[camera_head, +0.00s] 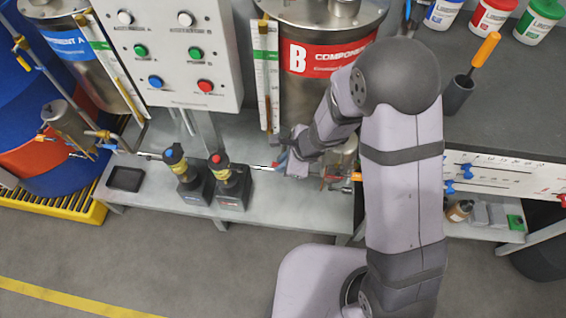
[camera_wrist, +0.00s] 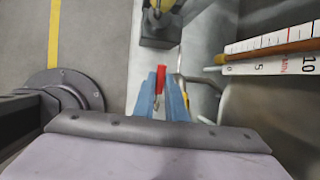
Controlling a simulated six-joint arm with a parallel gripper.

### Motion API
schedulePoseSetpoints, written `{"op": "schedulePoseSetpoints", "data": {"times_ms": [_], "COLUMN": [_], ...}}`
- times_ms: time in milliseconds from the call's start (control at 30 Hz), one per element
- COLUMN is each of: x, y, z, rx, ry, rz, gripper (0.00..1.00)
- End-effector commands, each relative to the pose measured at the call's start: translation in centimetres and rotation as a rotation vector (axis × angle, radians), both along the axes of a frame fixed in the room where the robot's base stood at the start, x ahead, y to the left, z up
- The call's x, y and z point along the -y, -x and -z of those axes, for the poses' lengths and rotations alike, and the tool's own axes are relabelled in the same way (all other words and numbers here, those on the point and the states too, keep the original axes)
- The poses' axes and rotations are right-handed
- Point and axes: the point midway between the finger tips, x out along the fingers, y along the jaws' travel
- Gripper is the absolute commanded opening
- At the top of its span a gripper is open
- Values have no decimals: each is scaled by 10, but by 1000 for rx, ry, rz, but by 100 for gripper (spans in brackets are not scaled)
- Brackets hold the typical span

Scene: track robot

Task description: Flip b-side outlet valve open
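A small red valve lever (camera_wrist: 161,73) shows at the fingertips of my gripper in the wrist view. In the head view a bit of red (camera_head: 275,164) shows beside my gripper (camera_head: 281,158), in front of the B component tank (camera_head: 298,95). My gripper (camera_wrist: 162,88) has two blue fingers standing a little apart. The red lever lies in line with the gap between them. I cannot tell whether either finger touches it. The valve body is mostly hidden by the fingers.
Two dark pump blocks with a blue knob (camera_head: 173,155) and a red knob (camera_head: 217,160) stand left of my gripper. A control panel (camera_head: 170,50) hangs above them. A level scale (camera_wrist: 270,52) and tank pipework are close on the right in the wrist view.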

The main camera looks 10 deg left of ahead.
Motion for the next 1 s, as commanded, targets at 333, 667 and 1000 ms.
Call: {"op": "schedulePoseSetpoints", "data": {"times_ms": [333,667,1000], "x": [-2,-6,-8], "y": [0,1,1], "z": [-3,0,7], "rx": [-3,-7,-2], "ry": [25,175,264], "rz": [-2,-3,-2], "gripper": [0,0,0]}}
